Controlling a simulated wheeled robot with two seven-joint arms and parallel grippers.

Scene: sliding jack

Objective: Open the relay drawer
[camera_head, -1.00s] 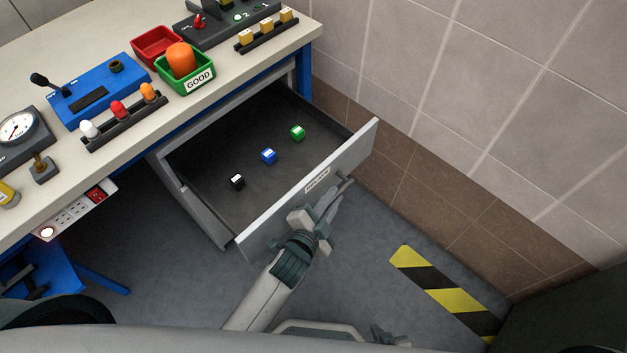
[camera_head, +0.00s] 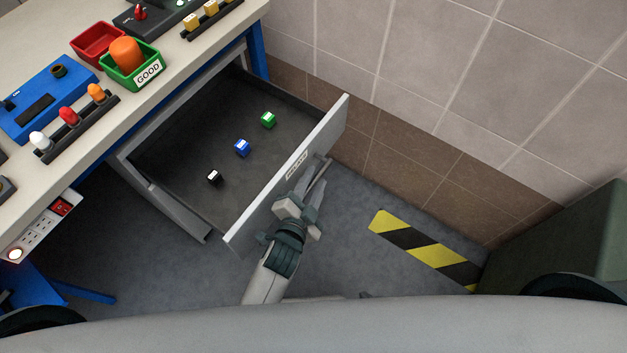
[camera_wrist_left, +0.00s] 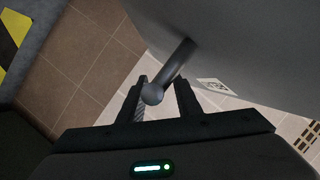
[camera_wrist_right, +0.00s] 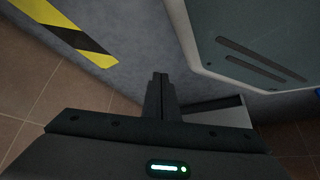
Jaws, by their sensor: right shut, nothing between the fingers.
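The grey relay drawer (camera_head: 235,235) stands pulled far out from under the bench in the head view. A black cube (camera_head: 214,178), a blue cube (camera_head: 242,147) and a green cube (camera_head: 268,119) lie inside it. Its front carries a white label (camera_head: 297,164) and a bar handle (camera_head: 321,171). My left gripper (camera_head: 310,188) is at the handle, outside the drawer front. In the left wrist view its fingers (camera_wrist_left: 160,90) are apart, with the handle (camera_wrist_left: 178,68) between them and a visible gap on one side. My right gripper (camera_wrist_right: 160,76) is shut and empty above the floor.
The bench (camera_head: 165,95) holds a green GOOD bin (camera_head: 133,74), a red bin (camera_head: 97,42) and a blue box (camera_head: 45,100). A tiled wall (camera_head: 430,60) stands close right of the drawer. Striped floor tape (camera_head: 425,250) lies before a dark green cabinet (camera_head: 570,240). Floor near the tape is clear.

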